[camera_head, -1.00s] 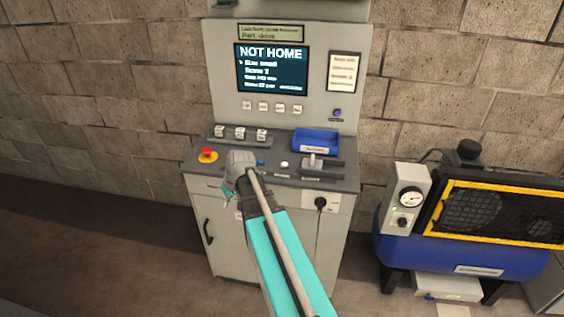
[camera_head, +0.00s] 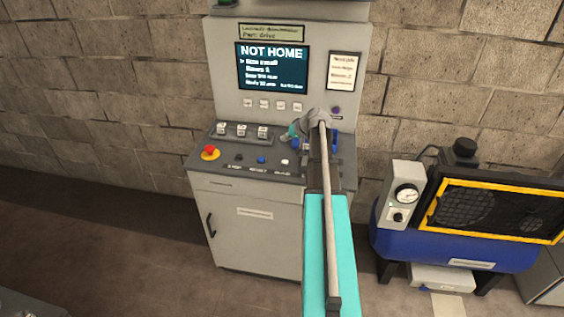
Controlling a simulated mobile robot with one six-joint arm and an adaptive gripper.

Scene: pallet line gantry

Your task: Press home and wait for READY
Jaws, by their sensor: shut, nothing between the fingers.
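The control cabinet's screen (camera_head: 272,68) reads NOT HOME, with smaller lines of text below. On the sloped desk (camera_head: 225,172) are a black button (camera_head: 239,157), a blue button (camera_head: 262,160) and a white button (camera_head: 285,162). Their small labels are too blurred to read, so I cannot tell which is home. My gripper (camera_head: 290,136) is shut and empty, with its teal tip left of the wrist, above the back of the desk behind the white button. It appears apart from the buttons. My arm hides the desk's right part.
A red emergency stop (camera_head: 209,152) on a yellow base sits at the desk's left. Several rocker switches (camera_head: 242,131) stand behind the buttons. A blue tray (camera_head: 333,141) is partly hidden by my arm. A blue compressor (camera_head: 440,250) stands on the right.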

